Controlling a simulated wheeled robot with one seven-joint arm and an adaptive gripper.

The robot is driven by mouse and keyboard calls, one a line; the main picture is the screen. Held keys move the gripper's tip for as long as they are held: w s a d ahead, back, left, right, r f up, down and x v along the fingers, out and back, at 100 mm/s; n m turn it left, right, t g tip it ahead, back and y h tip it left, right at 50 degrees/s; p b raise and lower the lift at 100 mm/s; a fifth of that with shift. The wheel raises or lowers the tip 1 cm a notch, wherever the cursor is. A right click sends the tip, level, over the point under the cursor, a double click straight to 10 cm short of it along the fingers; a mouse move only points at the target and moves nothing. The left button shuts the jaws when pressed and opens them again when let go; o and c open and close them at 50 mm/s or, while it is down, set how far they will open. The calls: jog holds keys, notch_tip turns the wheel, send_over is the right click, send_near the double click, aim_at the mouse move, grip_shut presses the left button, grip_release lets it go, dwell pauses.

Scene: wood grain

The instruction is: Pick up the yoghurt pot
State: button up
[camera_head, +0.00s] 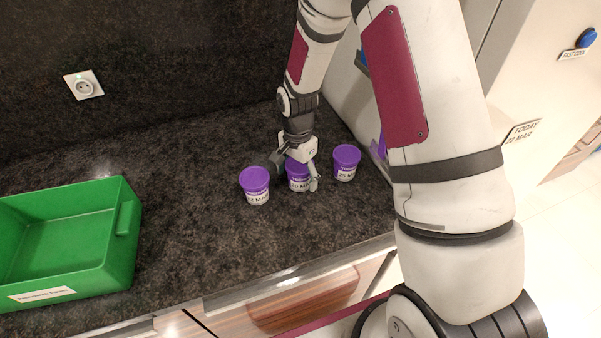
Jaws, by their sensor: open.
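The left pot (256,186) has a label that seems to read 22 MAR. The middle pot (298,184) is partly hidden by my gripper. The right pot (346,163) stands a little further back, its label small and hard to read. My gripper (297,180) is open and points down over the middle pot, with a finger showing on its right side. I cannot tell whether the fingers touch the pot.
A green crate (128,255) with a white label stands at the left of the counter (190,215). A socket (83,85) is on the dark back wall. A pale cabinet with a TODAY 22 MAR sign (522,131) stands at the right. The counter between crate and pots is clear.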

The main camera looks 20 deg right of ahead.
aim_at(300, 166)
jog(key=shift+f, duration=0.15)
jog(key=c, duration=1.3)
jog(key=shift+r, duration=0.95)
jog(key=shift+s+d+r+b, duration=0.15)
jog(key=shift+r+b, duration=0.1)
jog(key=shift+r, duration=0.2)
jog(key=shift+s+r+b, duration=0.1)
jog(key=shift+r+b, duration=0.15)
jog(key=shift+r, duration=0.2)
jog(key=s+d, duration=0.2)
jog(key=s, duration=0.2)
jog(key=s+d+r, duration=0.1)
jog(key=s, duration=0.4)
jog(key=s+d, duration=0.2)
jog(key=s, duration=0.3)
jog(key=shift+s+d+r, duration=0.2)
jog(key=shift+d, duration=0.1)
